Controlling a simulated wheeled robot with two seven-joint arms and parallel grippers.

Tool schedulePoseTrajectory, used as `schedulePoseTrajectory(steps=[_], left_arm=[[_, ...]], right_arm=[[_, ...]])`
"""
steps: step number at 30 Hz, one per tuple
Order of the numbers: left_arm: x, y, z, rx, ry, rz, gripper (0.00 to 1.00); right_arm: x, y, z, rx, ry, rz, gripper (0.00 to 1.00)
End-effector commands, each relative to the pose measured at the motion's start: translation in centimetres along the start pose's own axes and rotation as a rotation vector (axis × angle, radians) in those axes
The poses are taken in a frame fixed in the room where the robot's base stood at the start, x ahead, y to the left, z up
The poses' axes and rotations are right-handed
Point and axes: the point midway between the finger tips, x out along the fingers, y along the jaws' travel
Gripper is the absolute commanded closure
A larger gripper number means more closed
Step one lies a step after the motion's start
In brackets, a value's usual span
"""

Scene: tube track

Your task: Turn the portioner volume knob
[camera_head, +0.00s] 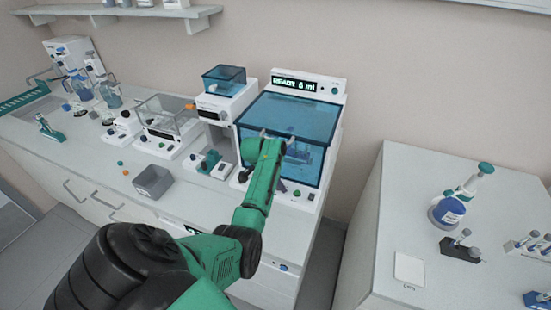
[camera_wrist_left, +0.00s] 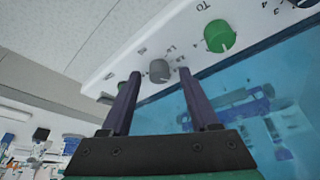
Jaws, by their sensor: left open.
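The portioner (camera_head: 310,85) is a white machine with a blue see-through cover (camera_head: 300,115) and a display reading READY and a small ml figure. Its white knob panel (camera_wrist_left: 200,65) shows in the left wrist view, with a grey knob (camera_wrist_left: 160,71) and a green knob (camera_wrist_left: 219,36) among printed marks. I cannot tell which is the volume knob. My left gripper (camera_head: 272,137) is open at the cover in the head view. In the wrist view its dark fingertips (camera_wrist_left: 160,75) frame the grey knob; contact cannot be told. A green part beside the left finger is mostly hidden.
A smaller blue-lidded device (camera_head: 225,80) and a clear-walled box device (camera_head: 168,115) stand left of the portioner. A grey bin (camera_head: 153,181) sits near the bench front. A separate table (camera_head: 400,210) at right carries a flask and tube racks.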

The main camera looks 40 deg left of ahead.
Motion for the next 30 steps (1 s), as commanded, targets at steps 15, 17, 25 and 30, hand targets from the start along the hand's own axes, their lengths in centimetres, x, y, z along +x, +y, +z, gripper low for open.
schedulePoseTrajectory(steps=[15, 17, 25, 30], left_arm=[[-11.1, -0.1, 0.0, 0.001, 0.006, -0.006, 0.39], [-12.6, -0.1, 0.0, 0.001, 0.005, -0.005, 0.39], [-14.5, 0.0, 0.0, -0.001, 0.001, -0.001, 0.39], [-14.5, 0.0, 0.0, 0.0, 0.001, -0.001, 0.39]], right_arm=[[2.6, 0.0, 0.3, 0.0, -0.001, 0.0, 0.55], [2.6, 0.0, 0.3, 0.0, -0.001, 0.0, 0.55], [2.5, 0.0, 0.3, 0.0, -0.001, 0.0, 0.55], [2.5, 0.0, 0.3, 0.0, -0.001, 0.0, 0.55]])
